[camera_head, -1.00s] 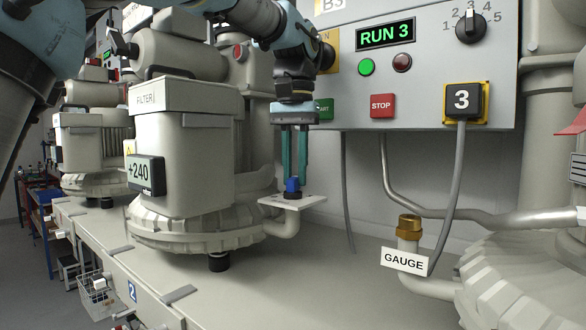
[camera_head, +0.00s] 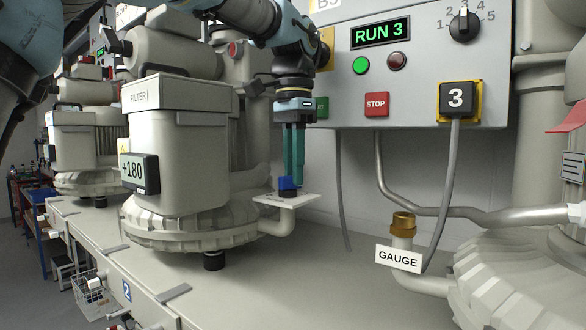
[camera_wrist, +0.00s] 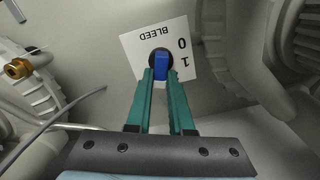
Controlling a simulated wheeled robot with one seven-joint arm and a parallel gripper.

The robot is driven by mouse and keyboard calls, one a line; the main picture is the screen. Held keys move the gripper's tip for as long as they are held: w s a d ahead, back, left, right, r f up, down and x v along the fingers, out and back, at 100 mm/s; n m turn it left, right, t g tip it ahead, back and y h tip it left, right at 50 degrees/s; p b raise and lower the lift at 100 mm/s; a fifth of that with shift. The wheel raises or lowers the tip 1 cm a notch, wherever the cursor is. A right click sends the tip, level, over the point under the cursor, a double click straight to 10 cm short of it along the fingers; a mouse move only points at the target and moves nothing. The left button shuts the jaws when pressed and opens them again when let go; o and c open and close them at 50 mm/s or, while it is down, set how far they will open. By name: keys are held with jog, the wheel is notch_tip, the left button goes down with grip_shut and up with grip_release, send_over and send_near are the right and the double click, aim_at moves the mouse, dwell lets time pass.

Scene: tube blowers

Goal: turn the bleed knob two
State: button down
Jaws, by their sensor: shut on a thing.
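The bleed knob is a small blue handle (camera_head: 287,184) on a dark round base, on a white plate (camera_head: 307,198) beside the blower with the FILTER box. In the wrist view the knob (camera_wrist: 161,62) stands at the middle of the plate (camera_wrist: 131,42), which is marked BLEED, 0 and 1. My gripper (camera_head: 294,181) points down with its green fingers on either side of the knob and is shut on it. The blower's display (camera_head: 133,171) reads +180. The fingers hide part of the knob, and I cannot tell which mark it points to.
A grey control panel (camera_head: 425,60) behind shows RUN 3, with a red STOP button (camera_head: 377,104) and a selector dial (camera_head: 464,26). A brass fitting (camera_head: 403,223) with a GAUGE label (camera_head: 398,258) stands to the right. The bench between is clear.

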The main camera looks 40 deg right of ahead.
dwell(0.3)
jog(key=c, duration=0.8)
grip_release()
notch_tip(320, 180, up, 11)
jog(key=shift+f, duration=0.1)
dwell(0.6)
